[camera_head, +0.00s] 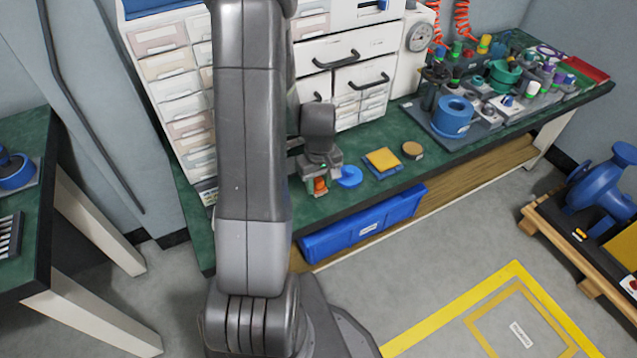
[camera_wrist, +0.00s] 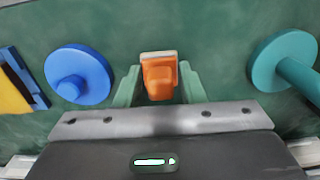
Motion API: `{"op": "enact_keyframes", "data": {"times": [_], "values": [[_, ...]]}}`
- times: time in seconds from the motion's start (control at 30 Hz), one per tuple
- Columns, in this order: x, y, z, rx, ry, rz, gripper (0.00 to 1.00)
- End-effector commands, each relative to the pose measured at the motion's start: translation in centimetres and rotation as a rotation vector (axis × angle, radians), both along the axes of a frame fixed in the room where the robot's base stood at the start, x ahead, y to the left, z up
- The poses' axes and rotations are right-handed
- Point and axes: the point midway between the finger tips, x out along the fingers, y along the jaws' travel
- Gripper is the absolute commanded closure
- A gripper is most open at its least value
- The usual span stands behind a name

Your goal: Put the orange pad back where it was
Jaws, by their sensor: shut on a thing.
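The orange pad (camera_wrist: 160,76) is a small block with a raised grip and a pale far edge. In the wrist view it sits between the two fingers of my gripper (camera_wrist: 160,84), which is shut on it. In the head view the orange pad (camera_head: 320,186) shows below my gripper (camera_head: 319,176), over the front part of the green bench top. I cannot tell whether it touches the bench.
A blue disc with a knob (camera_wrist: 78,76) lies left of the pad in the wrist view, and a teal handled disc (camera_wrist: 284,62) right. In the head view a yellow block (camera_head: 382,159) and a round brown piece (camera_head: 412,150) lie nearby. White drawers (camera_head: 355,55) stand behind.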

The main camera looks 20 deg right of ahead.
Motion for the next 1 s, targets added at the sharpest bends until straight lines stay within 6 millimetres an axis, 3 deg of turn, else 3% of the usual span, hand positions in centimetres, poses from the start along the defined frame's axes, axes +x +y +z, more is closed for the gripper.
{"op": "enact_keyframes", "data": {"times": [0.3, 0.33, 0.43, 0.77, 0.87, 1.0], "values": [[0.0, 0.0, -0.4, 0.000, -0.001, 0.000, 0.86], [0.0, 0.0, -0.3, -0.001, -0.001, 0.000, 0.62], [0.0, 0.0, -0.2, 0.000, -0.001, 0.000, 0.43], [0.0, 0.0, 0.0, -0.001, -0.001, 0.000, 0.43], [0.1, 0.0, 0.8, -0.002, -0.003, 0.000, 0.43], [0.1, -0.1, 3.3, -0.003, -0.005, 0.000, 0.43]]}}
